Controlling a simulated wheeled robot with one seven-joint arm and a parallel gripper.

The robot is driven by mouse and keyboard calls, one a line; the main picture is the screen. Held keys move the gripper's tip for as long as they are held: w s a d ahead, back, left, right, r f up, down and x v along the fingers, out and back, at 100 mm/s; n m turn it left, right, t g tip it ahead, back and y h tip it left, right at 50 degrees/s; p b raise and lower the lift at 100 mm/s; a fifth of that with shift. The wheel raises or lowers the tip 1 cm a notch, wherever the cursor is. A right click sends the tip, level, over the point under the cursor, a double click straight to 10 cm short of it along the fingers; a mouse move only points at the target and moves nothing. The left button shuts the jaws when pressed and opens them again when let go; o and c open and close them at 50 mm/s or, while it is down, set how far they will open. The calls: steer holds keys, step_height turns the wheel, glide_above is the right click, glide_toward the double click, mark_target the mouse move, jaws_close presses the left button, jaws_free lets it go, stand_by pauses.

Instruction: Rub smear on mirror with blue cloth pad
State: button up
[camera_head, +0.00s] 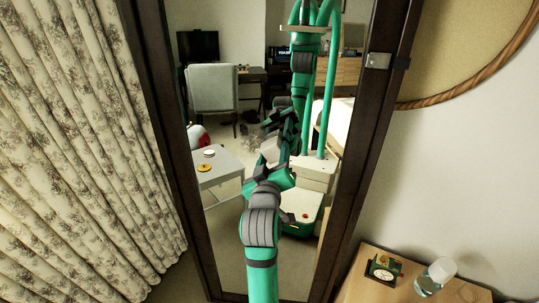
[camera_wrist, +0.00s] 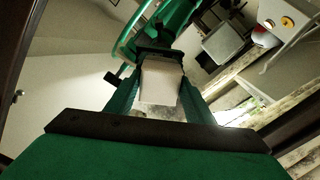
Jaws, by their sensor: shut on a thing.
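The tall mirror (camera_head: 225,240) stands in a dark wooden frame and fills the middle of the head view. A faint greyish smear (camera_head: 251,138) shows on its glass, just left of and above my gripper. My gripper (camera_head: 270,160) is up close to the glass, and its reflection overlaps it. In the wrist view my gripper (camera_wrist: 160,92) is shut on a pale block-like pad (camera_wrist: 160,82), which looks whitish rather than blue here. I cannot tell whether the pad touches the glass. The smear is not clear in the wrist view.
A patterned curtain (camera_head: 75,150) hangs left of the mirror. At the lower right, a wooden stand (camera_head: 365,292) holds a small clock (camera_head: 383,268) and a glass jar (camera_head: 433,277). A round wooden-rimmed piece (camera_head: 470,82) is on the right wall. Room furniture shows as reflections.

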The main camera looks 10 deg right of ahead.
mark_target(275, 146)
steer(key=shift+d+r, duration=0.2)
steer(key=shift+r, duration=0.65)
steer(key=shift+w+a, duration=0.2)
steer(key=shift+a, duration=0.75)
steer(key=shift+w+a, duration=0.2)
steer(key=shift+a, duration=0.7)
steer(key=shift+w+a, duration=0.4)
steer(key=shift+a, duration=0.7)
steer(key=shift+w+a, duration=0.4)
steer(key=shift+a, duration=0.7)
steer(key=shift+w+a, duration=0.4)
steer(key=shift+a, duration=0.7)
steer(key=shift+r, duration=0.85)
steer(key=shift+s+d, duration=0.5)
steer(key=shift+d, duration=1.25)
steer(key=shift+s+d, duration=0.45)
steer(key=shift+d, duration=1.3)
steer(key=shift+s+d, duration=0.5)
steer(key=shift+d, duration=1.25)
steer(key=shift+a, duration=0.1)
steer(key=shift+v, duration=3)
